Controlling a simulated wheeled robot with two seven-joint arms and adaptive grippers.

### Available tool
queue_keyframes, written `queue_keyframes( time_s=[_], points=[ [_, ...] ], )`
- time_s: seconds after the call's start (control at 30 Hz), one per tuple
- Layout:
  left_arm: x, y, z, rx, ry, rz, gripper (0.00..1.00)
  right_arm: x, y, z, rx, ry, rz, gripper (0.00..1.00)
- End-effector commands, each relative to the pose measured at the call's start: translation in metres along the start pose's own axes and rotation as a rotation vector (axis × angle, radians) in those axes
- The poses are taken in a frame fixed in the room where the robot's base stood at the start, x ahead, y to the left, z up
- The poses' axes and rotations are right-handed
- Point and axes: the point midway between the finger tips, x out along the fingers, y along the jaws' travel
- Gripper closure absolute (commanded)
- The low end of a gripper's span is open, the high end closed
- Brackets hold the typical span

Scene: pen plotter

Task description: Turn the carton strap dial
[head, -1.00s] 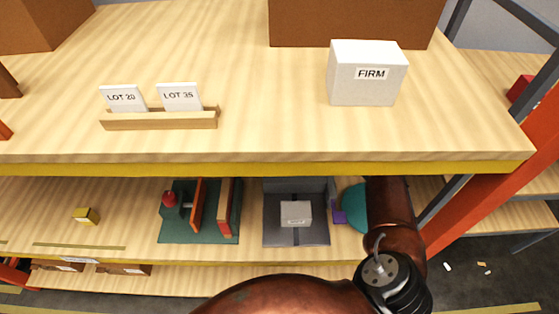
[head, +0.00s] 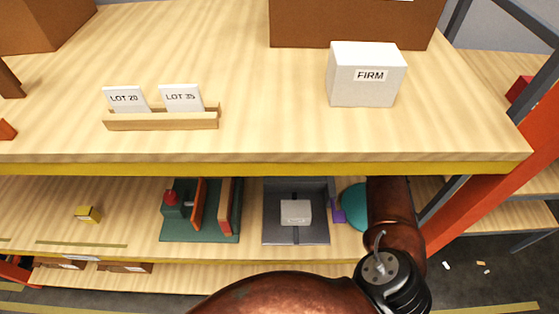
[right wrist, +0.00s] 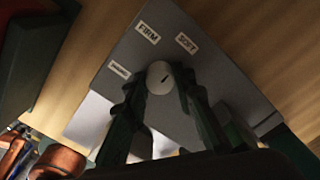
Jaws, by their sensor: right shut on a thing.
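The dial (right wrist: 160,77) is a round white knob with a short dark mark, on a grey panel (right wrist: 215,88) in the right wrist view. The mark slants up to the right, roughly toward the SOFT label (right wrist: 187,43). A FIRM label (right wrist: 147,32) is above the dial, and a third label (right wrist: 119,70), too small to read, is to its left. My right gripper (right wrist: 159,84) is shut on the dial, a finger on each side. The head view hides this gripper and the dial. My left gripper is not in view.
A white FIRM box (head: 367,75) and a card holder (head: 162,120) with two LOT cards stand on the upper shelf. Below are a grey tray (head: 271,232) with a small pale box (head: 296,212), a green fixture (head: 200,236), a teal round thing (head: 354,206) and a yellow block (head: 87,214).

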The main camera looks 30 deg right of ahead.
Motion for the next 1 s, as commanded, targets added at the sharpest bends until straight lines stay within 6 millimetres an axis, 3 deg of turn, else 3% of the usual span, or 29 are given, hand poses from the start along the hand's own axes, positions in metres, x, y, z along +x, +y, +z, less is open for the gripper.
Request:
queue_keyframes(
  time_s=[0.03, 0.07, 0.3, 0.67, 1.0],
  points=[
    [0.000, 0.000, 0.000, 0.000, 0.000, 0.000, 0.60, 0.001, 0.000, 0.000, 0.001, 0.000, 0.000, 1.00],
    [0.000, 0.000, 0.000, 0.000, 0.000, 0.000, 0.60, 0.001, 0.000, 0.000, 0.001, 0.000, 0.000, 0.74],
    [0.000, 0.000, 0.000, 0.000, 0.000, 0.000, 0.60, 0.000, 0.000, 0.000, 0.000, 0.000, 0.000, 0.58],
    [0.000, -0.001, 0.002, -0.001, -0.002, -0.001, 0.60, -0.007, -0.001, 0.001, 0.000, -0.002, -0.001, 0.58],
    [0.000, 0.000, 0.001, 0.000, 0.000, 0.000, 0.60, -0.071, -0.001, 0.001, -0.001, -0.003, -0.002, 0.58]
  ],
)
